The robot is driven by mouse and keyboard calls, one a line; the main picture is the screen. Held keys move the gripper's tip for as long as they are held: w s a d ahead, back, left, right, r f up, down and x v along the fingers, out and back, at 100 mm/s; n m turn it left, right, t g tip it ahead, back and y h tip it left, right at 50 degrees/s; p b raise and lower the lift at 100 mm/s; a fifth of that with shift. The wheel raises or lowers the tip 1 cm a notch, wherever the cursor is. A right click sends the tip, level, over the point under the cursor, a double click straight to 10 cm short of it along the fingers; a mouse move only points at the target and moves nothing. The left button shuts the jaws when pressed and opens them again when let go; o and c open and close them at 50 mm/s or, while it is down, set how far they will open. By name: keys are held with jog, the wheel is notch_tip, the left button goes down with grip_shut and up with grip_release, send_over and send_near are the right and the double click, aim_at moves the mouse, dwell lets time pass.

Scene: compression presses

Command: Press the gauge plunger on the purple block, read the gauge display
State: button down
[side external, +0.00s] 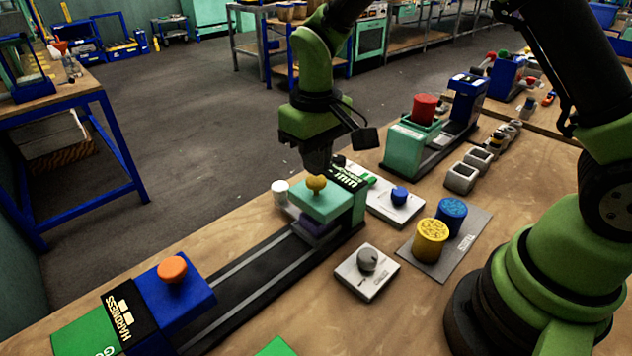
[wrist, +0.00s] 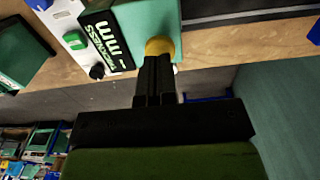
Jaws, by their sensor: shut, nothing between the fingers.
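A yellow round plunger knob (side external: 317,183) stands on top of a teal press head (side external: 328,203). The purple block (side external: 312,230) is partly hidden under that head, at the end of a dark rail. The black thickness gauge display (side external: 350,177) is beside the head; it also shows in the wrist view (wrist: 104,38) with "mm" and what looks like a dash, no number I can make out. My gripper (side external: 318,168) is shut and empty, pointing down just above the yellow knob. In the wrist view the fingertips overlap the knob (wrist: 158,46); I cannot tell whether they touch.
A second press with an orange knob (side external: 172,269) and hardness panel is at the front left. A press with a red knob (side external: 424,107) stands behind. Control boxes with a blue knob (side external: 399,196) and grey knob (side external: 367,259), and yellow and blue cylinders (side external: 431,240), lie to the right.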

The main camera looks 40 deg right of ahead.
aim_at(317, 179)
jog(key=shift+f, duration=1.15)
dwell(0.4)
dwell(0.7)
jog(key=shift+r, duration=3.55)
jog(key=shift+r, duration=0.15)
jog(key=s+d+r+m+t+y, duration=0.1)
jog(key=s+d+r+m+t, duration=0.15)
jog(key=s+r, duration=0.65)
jog(key=s+r+m+t+y, duration=0.1)
jog(key=s+t, duration=0.3)
jog(key=s, duration=0.5)
jog(key=shift+s+d+r+t, duration=0.15)
jog(key=shift+s+r+t, duration=0.2)
jog(key=shift+r, duration=0.55)
